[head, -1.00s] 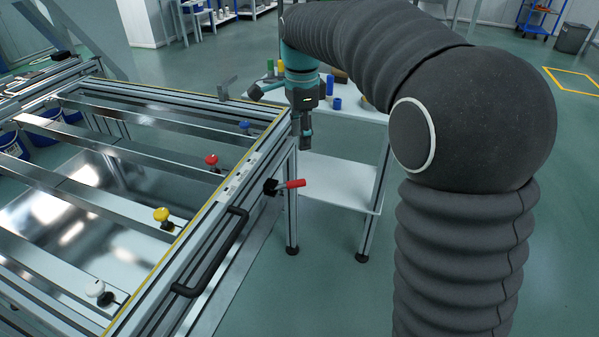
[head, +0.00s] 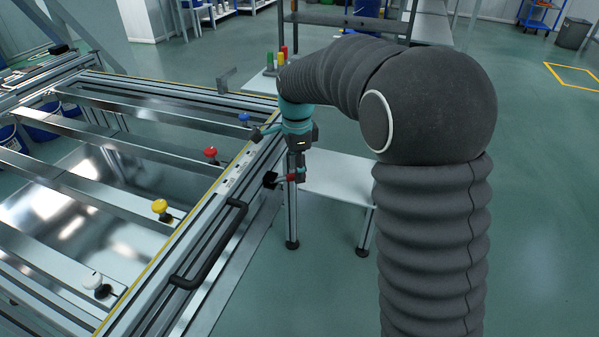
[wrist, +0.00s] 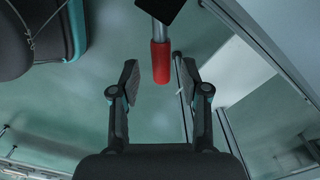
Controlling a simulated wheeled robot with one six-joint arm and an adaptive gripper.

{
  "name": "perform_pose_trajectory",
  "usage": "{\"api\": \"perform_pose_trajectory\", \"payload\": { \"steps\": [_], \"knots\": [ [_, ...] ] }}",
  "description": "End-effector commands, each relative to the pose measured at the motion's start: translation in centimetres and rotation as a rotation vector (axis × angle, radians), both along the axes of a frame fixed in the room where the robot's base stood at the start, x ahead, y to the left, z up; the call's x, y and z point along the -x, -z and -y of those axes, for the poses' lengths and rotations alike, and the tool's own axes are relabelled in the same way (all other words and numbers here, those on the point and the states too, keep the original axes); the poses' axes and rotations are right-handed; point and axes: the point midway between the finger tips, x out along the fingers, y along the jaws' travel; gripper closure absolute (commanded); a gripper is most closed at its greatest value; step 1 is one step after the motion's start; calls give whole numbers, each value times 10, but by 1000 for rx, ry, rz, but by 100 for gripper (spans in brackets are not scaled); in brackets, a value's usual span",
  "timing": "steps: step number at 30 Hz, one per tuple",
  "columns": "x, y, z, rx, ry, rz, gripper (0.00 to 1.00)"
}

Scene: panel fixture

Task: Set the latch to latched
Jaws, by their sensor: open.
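The latch (head: 271,180) is a black block on the outer side of the panel frame, with a red-gripped lever that points right, away from the frame. My gripper (head: 297,176) is at the lever in the head view and partly hides its red end. In the wrist view the red handle (wrist: 161,62) hangs between and just beyond the two fingertips of my open gripper (wrist: 158,84). The fingers stand apart from it on both sides. The black latch body (wrist: 160,8) is cut off at the top edge.
A black bar handle (head: 213,245) runs along the frame just nearer than the latch. Red (head: 211,153), yellow (head: 160,207), blue (head: 244,118) and white (head: 93,281) knobs sit on the frame's crossbars. A white table (head: 335,180) stands right of and behind the latch.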

Motion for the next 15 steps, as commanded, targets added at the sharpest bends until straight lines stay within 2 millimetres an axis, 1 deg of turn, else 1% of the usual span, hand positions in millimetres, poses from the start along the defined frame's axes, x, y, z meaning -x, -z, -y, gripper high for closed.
{"api": "perform_pose_trajectory", "payload": {
  "steps": [1, 5, 14, 15],
  "knots": [
    [0, 5, 0, 1, 0, -2, 54],
    [0, 11, 0, 0, -1, 0, 54],
    [0, 13, 0, 0, -1, 0, 54],
    [0, 13, 0, 0, -1, 0, 64]
  ]
}}
